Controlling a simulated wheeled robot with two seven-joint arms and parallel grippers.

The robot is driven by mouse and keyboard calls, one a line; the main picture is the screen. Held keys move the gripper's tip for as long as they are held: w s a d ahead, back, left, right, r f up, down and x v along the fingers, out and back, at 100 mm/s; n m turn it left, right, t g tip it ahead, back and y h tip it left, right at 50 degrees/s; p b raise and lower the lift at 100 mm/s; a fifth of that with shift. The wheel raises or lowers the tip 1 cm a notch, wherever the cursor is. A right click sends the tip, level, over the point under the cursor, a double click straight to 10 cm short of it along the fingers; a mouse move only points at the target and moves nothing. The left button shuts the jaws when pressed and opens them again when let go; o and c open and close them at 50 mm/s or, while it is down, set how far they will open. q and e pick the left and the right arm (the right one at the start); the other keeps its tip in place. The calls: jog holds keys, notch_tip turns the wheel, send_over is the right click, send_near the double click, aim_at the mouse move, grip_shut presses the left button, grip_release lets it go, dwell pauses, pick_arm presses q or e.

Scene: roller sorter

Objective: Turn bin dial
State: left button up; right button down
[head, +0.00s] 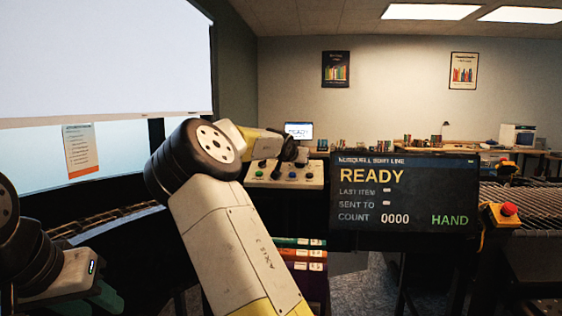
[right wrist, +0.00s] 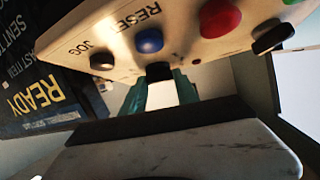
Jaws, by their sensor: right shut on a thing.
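The control panel (head: 288,176) is a pale sloped box with coloured buttons and dark knobs, left of the screen. The right wrist view shows it close up (right wrist: 110,58), with a blue button by "RESET", a black one by "JOG", and red and green buttons. My right gripper (right wrist: 160,88) has its teal fingers either side of a black knob (right wrist: 158,70) at the panel's edge and is shut on it. No label on this knob is readable. My left gripper (head: 98,298) is low at the left, away from the panel; its finger gap is not clear.
The screen (head: 405,192) reads READY, COUNT 0000, HAND. A red stop button (head: 508,209) on a yellow box and a roller conveyor (head: 535,205) are at the right. My right arm covers the middle of the head view.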

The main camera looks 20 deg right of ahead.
jog(key=m+g+h, duration=0.1)
jog(key=m, duration=0.1)
jog(key=m+g+h, duration=0.1)
jog(key=m+g, duration=0.1)
jog(key=m+g+h, duration=0.1)
jog(key=m, duration=0.1)
jog(key=shift+w+a+g, duration=0.25)
jog(key=shift+w+g, duration=0.05)
jog(key=shift+w, duration=0.05)
jog(key=shift+w+m+g+h, duration=0.15)
jog(key=shift+m+g+h, duration=0.15)
jog(key=shift+m+g, duration=1.6)
jog(key=shift+m, duration=0.7)
jog(key=c, duration=0.9)
grip_release()
jog(key=shift+a+r, duration=0.1)
jog(key=v, duration=0.7)
jog(key=shift+a+r, duration=0.15)
jog(key=shift+a, duration=0.1)
